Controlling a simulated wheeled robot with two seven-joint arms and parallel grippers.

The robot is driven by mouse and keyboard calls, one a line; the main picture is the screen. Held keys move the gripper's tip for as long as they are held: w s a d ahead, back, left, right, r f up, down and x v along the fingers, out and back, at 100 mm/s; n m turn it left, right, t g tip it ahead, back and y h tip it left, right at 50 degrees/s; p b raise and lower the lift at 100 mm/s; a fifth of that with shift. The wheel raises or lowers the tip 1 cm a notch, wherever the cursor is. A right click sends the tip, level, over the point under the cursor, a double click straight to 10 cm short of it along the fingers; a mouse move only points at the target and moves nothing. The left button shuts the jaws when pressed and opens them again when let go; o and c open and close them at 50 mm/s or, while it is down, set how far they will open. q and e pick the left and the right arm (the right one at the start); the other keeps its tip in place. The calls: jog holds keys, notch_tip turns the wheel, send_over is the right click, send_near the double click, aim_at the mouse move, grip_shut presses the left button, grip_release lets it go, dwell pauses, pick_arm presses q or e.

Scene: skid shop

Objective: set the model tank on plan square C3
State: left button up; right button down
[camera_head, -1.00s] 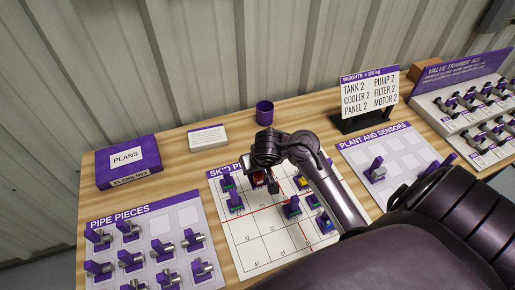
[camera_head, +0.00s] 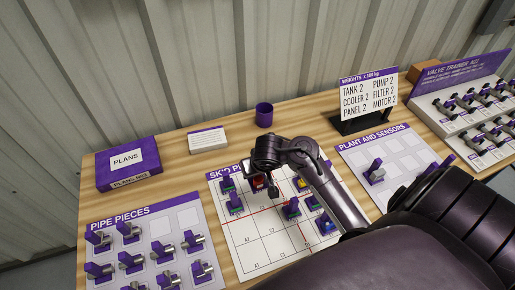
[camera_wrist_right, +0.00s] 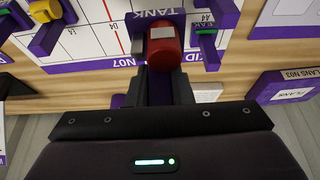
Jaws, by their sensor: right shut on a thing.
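The model tank is a red cylinder (camera_wrist_right: 165,50) on a purple base marked TANK in the right wrist view. It also shows in the head view as a red shape (camera_head: 258,183) partly hidden by my right wrist. My right gripper (camera_wrist_right: 163,78) is shut on it, over the far part of the skid plan sheet (camera_head: 258,250). I cannot tell whether the tank touches the sheet. The label of square C3 is not readable. My left gripper is in neither current view.
Purple-based models stand on the sheet beside the tank: one at left (camera_head: 235,204), one at centre (camera_head: 291,208), one with a yellow part (camera_head: 301,184) and one with a blue part (camera_head: 325,225). The near-left squares are bare. A purple cup (camera_head: 264,114) stands behind.

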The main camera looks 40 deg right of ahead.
aim_at(258, 182)
jog(key=shift+f+b, duration=2)
jog(key=shift+f, duration=0.65)
jog(key=shift+f, duration=0.15)
jog(key=shift+f+b, duration=0.35)
jog(key=shift+f, duration=0.05)
jog(key=shift+f+b, duration=0.75)
jog(key=shift+f, duration=0.45)
jog(key=shift+p, duration=0.35)
jog(key=shift+f+b, duration=0.55)
jog(key=shift+f, duration=0.2)
